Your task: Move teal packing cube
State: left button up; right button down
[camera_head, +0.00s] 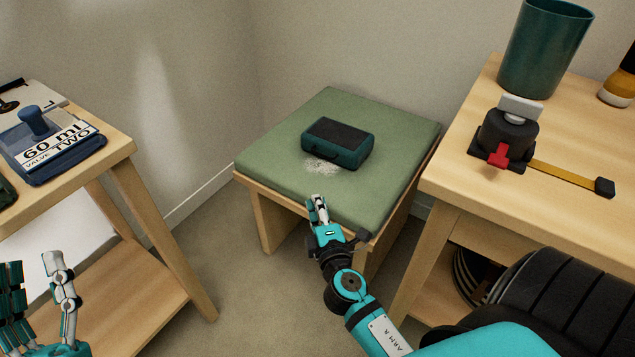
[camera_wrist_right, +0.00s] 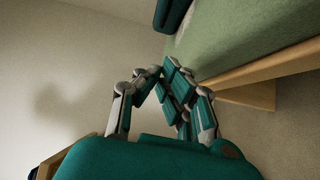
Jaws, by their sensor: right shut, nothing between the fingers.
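The teal packing cube (camera_head: 338,142), a small box-like case with a dark top panel and a side handle, lies on the green cushion of a low wooden stool (camera_head: 400,160). A part of it also shows at the top edge of the right wrist view (camera_wrist_right: 172,12). My right gripper (camera_head: 318,203) is in front of the stool's near edge, apart from the cube. Its fingers are together and empty; they also show in the right wrist view (camera_wrist_right: 160,75). My left gripper (camera_head: 38,270) is at the lower left, with its fingers spread and nothing between them.
A wooden table (camera_head: 455,165) at right holds a teal bin (camera_head: 545,50), a black device with a red lever (camera_head: 508,135) and a yellow strap (camera_head: 565,175). A pale patch (camera_head: 320,162) marks the cushion beside the cube.

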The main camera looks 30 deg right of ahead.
aim_at(335, 144)
jog(key=x, duration=0.6)
jog(key=r+x, duration=0.1)
jog(key=x, duration=0.2)
jog(key=shift+w+d, duration=0.25)
jog(key=shift+w, duration=0.1)
jog(key=d, duration=0.1)
jog(key=w+d, duration=0.1)
jog(key=d, duration=0.1)
jog(key=shift+w+f, duration=0.1)
jog(key=shift+w, duration=0.2)
pick_arm(q)
jog(key=shift+s+a+r, duration=0.1)
jog(key=shift+s+r, duration=0.2)
jog(key=shift+r, duration=0.1)
pick_arm(e)
jog(key=shift+w+d, duration=0.15)
jog(key=shift+d, duration=0.25)
